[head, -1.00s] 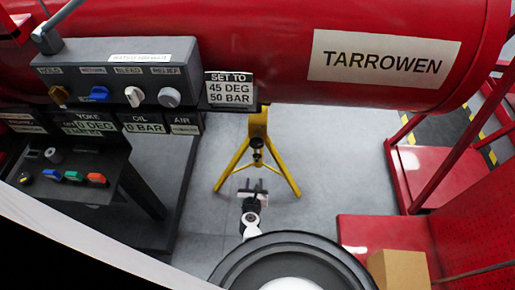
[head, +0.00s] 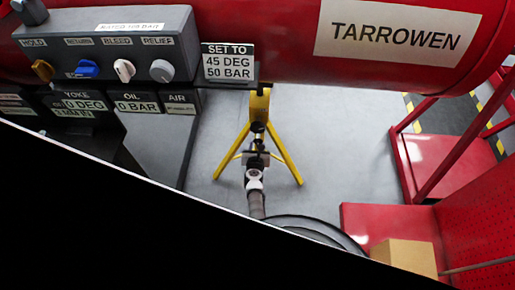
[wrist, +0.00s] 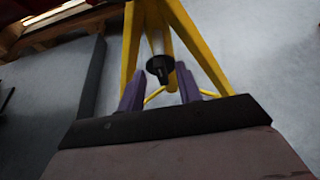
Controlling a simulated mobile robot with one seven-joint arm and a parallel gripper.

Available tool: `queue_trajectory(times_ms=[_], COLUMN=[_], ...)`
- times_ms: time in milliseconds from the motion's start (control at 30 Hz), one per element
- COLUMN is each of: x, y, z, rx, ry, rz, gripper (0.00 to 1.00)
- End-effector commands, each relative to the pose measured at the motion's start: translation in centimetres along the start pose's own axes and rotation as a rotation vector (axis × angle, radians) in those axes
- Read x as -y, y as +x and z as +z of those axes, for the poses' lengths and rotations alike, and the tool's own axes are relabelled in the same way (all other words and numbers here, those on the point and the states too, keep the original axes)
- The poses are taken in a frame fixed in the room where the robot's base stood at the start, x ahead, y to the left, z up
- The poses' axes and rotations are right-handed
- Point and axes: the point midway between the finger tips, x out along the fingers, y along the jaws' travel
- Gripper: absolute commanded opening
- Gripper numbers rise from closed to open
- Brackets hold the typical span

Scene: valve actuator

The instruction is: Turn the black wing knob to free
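I cannot make out a black wing knob for certain. A dark round part (wrist: 160,66) on the yellow tripod stand shows between my fingers in the wrist view, beyond the fingertips; its exact shape is unclear. In the head view the yellow stand (head: 285,155) is below the red cylinder, and my gripper (head: 257,156) overlaps its middle. In the wrist view my gripper (wrist: 160,86) is open, its two purple fingers apart with nothing held.
The grey valve panel (head: 110,45) has yellow, blue, white and grey knobs at upper left. A sign reads SET TO 45 DEG, 50 BAR (head: 228,62). The red TARROWEN cylinder (head: 280,40) spans the top. A cardboard box (head: 405,256) is at lower right. Grey floor (head: 340,150) is clear.

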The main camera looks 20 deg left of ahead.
Motion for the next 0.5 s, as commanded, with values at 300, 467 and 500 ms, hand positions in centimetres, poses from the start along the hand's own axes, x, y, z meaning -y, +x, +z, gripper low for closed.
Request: queue_trajectory(times_ms=[300,467,500], x=[0.06,0.04,0.04], y=[1.05,1.02,1.02], z=[0.05,0.05,0.05], rx=[0.000,0.000,0.000], ry=[0.001,0.001,0.001], rz=[-0.001,-0.001,-0.001], gripper=[0.35,0.31,0.25])
